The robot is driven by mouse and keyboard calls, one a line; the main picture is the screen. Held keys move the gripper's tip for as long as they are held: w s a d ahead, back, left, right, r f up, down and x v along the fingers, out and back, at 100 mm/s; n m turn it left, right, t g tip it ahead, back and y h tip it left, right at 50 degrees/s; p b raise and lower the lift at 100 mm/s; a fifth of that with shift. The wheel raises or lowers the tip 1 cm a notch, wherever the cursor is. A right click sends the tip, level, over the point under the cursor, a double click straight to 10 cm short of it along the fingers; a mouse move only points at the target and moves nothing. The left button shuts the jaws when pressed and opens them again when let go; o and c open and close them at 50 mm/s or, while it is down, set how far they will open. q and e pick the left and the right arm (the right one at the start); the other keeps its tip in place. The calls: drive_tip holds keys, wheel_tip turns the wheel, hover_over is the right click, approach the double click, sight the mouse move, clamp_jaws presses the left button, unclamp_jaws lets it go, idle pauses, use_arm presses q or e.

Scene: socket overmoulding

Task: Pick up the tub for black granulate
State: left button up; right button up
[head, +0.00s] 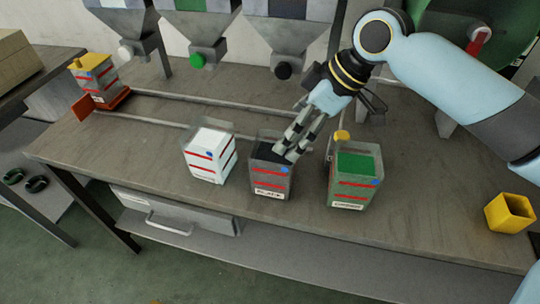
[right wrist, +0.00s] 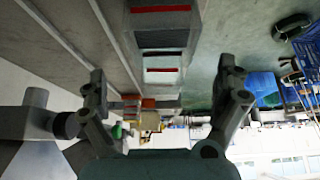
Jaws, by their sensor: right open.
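The tub for black granulate (head: 270,179) stands upright on the workbench, between two other tubs. It has clear walls, dark content, red stripes, a blue dot and a label reading BLACK. My right gripper (head: 286,151) is open, with its fingertips over the tub's upper right part in the head view; I cannot tell whether they touch it. In the right wrist view my two fingers (right wrist: 163,76) stand wide apart, and striped tub surfaces show ahead between them. My left gripper is in neither view.
A white-filled tub (head: 209,157) stands left of the black one and a green-filled tub (head: 352,184) right. Hoppers (head: 290,38) hang behind. A yellow-topped container (head: 94,77) stands at the far left, and an open yellow box (head: 509,213) at the right. The bench front is clear.

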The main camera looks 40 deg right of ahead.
sight(274, 166)
drive_tip(key=x, duration=0.7)
drive_tip(key=shift+f+p, duration=0.3)
drive_tip(key=shift+a, duration=0.2)
drive_tip(key=c, duration=1.1)
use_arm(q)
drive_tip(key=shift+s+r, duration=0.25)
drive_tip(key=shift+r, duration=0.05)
use_arm(e)
drive_tip(key=c, duration=0.4)
